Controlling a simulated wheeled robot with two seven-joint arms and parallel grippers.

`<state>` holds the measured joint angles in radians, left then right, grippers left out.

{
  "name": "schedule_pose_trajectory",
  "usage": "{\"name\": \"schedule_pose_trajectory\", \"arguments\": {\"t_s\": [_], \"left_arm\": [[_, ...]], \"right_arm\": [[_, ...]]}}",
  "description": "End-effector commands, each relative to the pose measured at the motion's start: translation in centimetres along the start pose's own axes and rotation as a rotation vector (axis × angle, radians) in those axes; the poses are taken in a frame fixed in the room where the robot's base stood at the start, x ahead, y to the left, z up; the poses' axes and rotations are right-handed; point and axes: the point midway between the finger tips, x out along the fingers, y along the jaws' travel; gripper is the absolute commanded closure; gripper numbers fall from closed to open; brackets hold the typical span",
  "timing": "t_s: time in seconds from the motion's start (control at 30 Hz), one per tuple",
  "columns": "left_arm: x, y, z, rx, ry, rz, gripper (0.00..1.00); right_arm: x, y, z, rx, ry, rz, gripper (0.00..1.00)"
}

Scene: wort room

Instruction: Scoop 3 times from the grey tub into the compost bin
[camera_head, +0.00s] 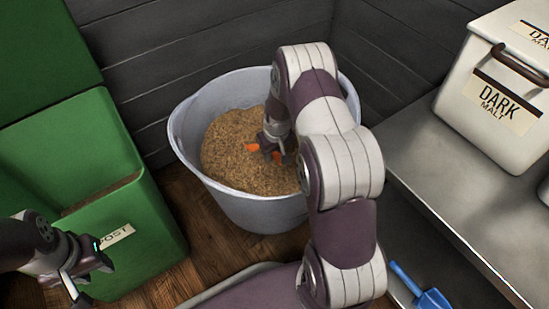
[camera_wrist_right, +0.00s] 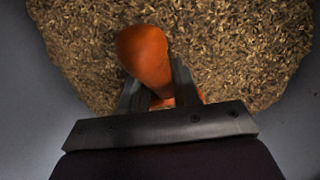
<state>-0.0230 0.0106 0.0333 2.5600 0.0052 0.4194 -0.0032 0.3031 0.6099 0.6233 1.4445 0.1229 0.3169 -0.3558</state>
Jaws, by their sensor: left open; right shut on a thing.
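The grey tub (camera_head: 262,212) stands on the floor in the middle of the head view and holds brown grain (camera_head: 235,150). The green compost bin (camera_head: 135,225) is to its left, with its label partly visible and brown material low in its opening. My right gripper (camera_head: 272,148) is inside the tub, shut on an orange scoop (camera_head: 252,147). The scoop's orange handle (camera_wrist_right: 146,60) shows large in the right wrist view against the grain; its bowl is hidden. My left gripper (camera_head: 88,280) is open and empty in front of the bin at the lower left.
A metal shelf (camera_head: 440,185) on the right carries a white dark malt box (camera_head: 475,85). A blue scoop (camera_head: 425,292) lies on the lower level. Dark plank walls close off the back. Wooden floor (camera_head: 185,285) shows between bin and tub.

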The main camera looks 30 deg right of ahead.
Motion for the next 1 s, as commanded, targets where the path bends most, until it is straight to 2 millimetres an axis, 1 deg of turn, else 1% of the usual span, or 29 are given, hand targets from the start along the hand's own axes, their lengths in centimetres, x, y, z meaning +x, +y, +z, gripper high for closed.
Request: {"name": "schedule_pose_trajectory", "arguments": {"t_s": [0.03,0.17,0.3,0.53,0.6,1.0], "left_arm": [[1.4,0.0,0.2,0.000,0.000,0.000,0.60],[3.2,0.0,0.4,0.000,0.000,0.000,0.60],[5.1,0.0,0.6,0.000,0.000,0.000,0.60],[8.2,0.0,1.0,0.000,0.000,0.000,0.60],[6.7,0.0,0.8,0.000,-0.001,0.000,0.60],[4.7,0.0,0.6,0.000,0.000,0.000,0.60]], "right_arm": [[0.8,0.1,0.1,0.001,0.017,0.001,1.00],[1.1,0.1,0.6,0.001,0.054,0.003,1.00],[0.0,0.1,1.4,0.003,0.121,0.004,1.00],[-0.9,0.1,2.3,0.001,0.180,0.004,1.00],[-3.0,0.1,2.2,0.001,0.186,0.004,1.00],[-8.4,0.1,3.0,0.000,0.213,0.003,1.00]]}}
